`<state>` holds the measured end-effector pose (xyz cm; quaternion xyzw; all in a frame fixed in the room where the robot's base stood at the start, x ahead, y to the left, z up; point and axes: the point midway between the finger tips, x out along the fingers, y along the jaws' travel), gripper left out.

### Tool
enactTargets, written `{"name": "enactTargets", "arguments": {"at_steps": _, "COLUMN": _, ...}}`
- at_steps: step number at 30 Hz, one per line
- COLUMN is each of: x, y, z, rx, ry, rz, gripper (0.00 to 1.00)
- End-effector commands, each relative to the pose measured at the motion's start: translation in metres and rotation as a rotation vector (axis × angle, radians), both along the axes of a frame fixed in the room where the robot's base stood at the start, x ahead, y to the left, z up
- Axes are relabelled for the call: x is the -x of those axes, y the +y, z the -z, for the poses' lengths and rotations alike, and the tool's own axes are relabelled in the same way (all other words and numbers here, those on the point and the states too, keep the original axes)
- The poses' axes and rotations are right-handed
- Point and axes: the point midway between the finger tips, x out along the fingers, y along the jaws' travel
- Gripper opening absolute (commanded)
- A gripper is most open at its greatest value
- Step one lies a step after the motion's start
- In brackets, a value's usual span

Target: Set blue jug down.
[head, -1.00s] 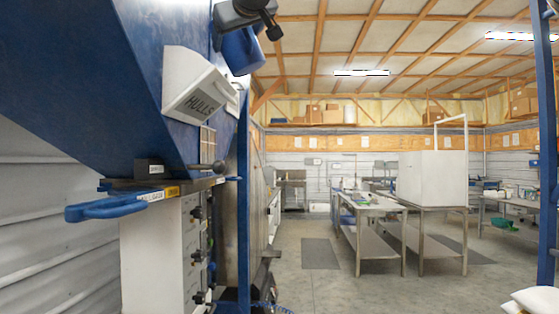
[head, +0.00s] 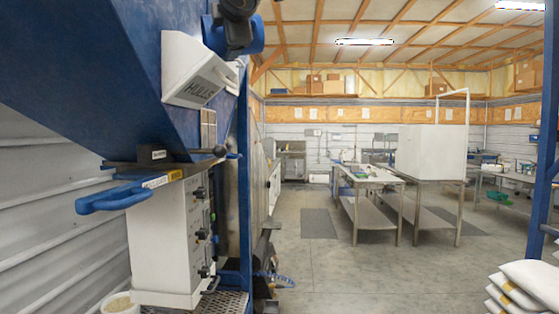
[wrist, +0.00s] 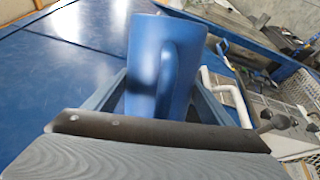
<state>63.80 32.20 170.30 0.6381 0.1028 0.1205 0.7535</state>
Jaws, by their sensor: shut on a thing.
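The blue jug (wrist: 165,55) fills the top middle of the wrist view, with its handle toward the camera. My gripper (wrist: 164,92) is shut on it, with a finger on each side. In the head view the blue jug (head: 251,38) is high at the top, in front of the blue hopper and partly hidden behind my dark gripper (head: 237,12).
The blue hopper (head: 90,60) carries a white HULLS chute (head: 195,70). Below are a blue slide-gate handle (head: 115,197) and a white control box (head: 165,245). A white bucket (head: 120,303) stands low left, stacked bags (head: 525,285) lower right. Open floor (head: 330,270) lies between.

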Motion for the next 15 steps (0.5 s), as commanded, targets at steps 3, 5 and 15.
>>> {"name": "enactTargets", "arguments": {"at_steps": 3, "x": 0.003, "y": 0.005, "z": -0.009, "rx": 0.091, "ry": -0.031, "rz": 0.0, "gripper": 0.4}}
{"name": "enactTargets", "arguments": {"at_steps": 5, "x": 0.001, "y": 0.002, "z": -0.005, "rx": 0.071, "ry": -0.026, "rz": 0.002, "gripper": 0.4}}
{"name": "enactTargets", "arguments": {"at_steps": 15, "x": -0.004, "y": -0.017, "z": -0.011, "rx": -0.326, "ry": 0.104, "rz": 0.003, "gripper": 0.4}}
